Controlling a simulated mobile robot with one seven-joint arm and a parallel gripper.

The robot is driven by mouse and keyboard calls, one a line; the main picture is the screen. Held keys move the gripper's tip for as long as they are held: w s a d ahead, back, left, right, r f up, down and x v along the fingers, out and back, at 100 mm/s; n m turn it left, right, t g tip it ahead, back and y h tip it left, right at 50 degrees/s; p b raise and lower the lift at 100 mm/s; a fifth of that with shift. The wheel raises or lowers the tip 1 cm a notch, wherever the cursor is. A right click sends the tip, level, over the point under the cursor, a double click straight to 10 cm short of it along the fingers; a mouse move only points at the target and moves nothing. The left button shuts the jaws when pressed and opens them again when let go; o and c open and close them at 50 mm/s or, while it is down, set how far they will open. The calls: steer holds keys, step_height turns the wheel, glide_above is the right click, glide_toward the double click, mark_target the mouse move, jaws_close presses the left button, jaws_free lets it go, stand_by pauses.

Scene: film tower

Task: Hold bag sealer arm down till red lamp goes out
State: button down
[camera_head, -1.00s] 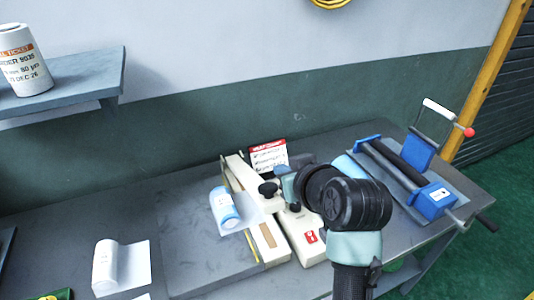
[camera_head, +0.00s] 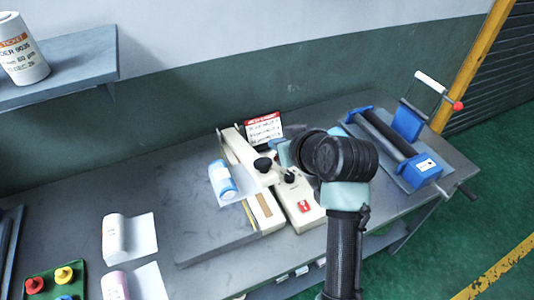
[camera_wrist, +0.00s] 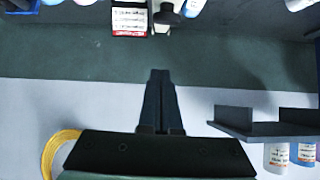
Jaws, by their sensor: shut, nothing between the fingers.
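The bag sealer is cream, with a long arm (camera_head: 240,150) and a black knob (camera_head: 262,164) on it, over a base (camera_head: 303,216) with a red switch or label (camera_head: 304,206). A blue-capped white roll (camera_head: 222,180) with a clear sheet lies across the sealer's left side. My gripper (camera_wrist: 160,73) is shut and empty in the wrist view. The black knob (camera_wrist: 166,14) and the red-topped card (camera_wrist: 130,18) show beyond its fingertips there, apart from them. In the head view my own wrist hides the fingers.
A blue roller device (camera_head: 400,150) with a raised handle stands at the right. A shelf (camera_head: 70,68) with a labelled roll juts out upper left. The card (camera_head: 263,128) stands behind the sealer.

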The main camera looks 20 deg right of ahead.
steer(key=p, duration=0.2)
glide_above(267, 163)
steer(key=w, duration=0.2)
steer(key=f, duration=0.4)
steer(key=shift+s+f, duration=0.2)
steer(key=shift+f, duration=0.2)
steer(key=f, duration=0.1)
steer(key=s+f+p, duration=0.1)
steer(key=f, duration=0.1)
steer(key=shift+s+f, duration=0.2)
steer(key=shift+f, duration=0.25)
